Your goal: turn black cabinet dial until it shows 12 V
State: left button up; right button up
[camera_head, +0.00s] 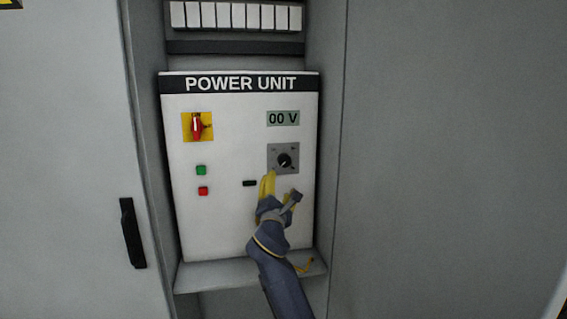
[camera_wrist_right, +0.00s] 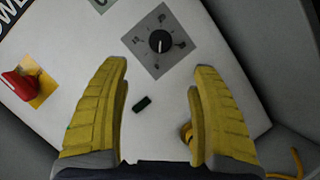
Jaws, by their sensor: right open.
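The black dial (camera_head: 285,160) sits on a grey square plate on the right side of the white power unit panel (camera_head: 225,220). The display (camera_head: 283,118) above it reads 00 V. In the right wrist view the dial (camera_wrist_right: 159,41) is beyond the fingertips, near the middle between them. My right gripper (camera_head: 281,186) is open and empty, just below the dial and apart from it. Its two yellow fingers are spread wide in the wrist view (camera_wrist_right: 160,78). My left gripper is not in view.
A red rotary switch on a yellow plate (camera_head: 197,126), a green button (camera_head: 201,170) and a red button (camera_head: 203,191) are on the panel's left. A small black slot (camera_head: 249,183) is left of my gripper. A yellow cable (camera_wrist_right: 297,165) lies at lower right. Cabinet walls flank the panel.

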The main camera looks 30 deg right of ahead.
aim_at(285, 162)
jog(key=x, duration=1.4)
jog(key=shift+w+d+r, duration=0.1)
jog(key=shift+w+d, duration=0.05)
jog(key=shift+w, duration=0.2)
jog(key=shift+o, duration=0.2)
jog(key=c, duration=1.3)
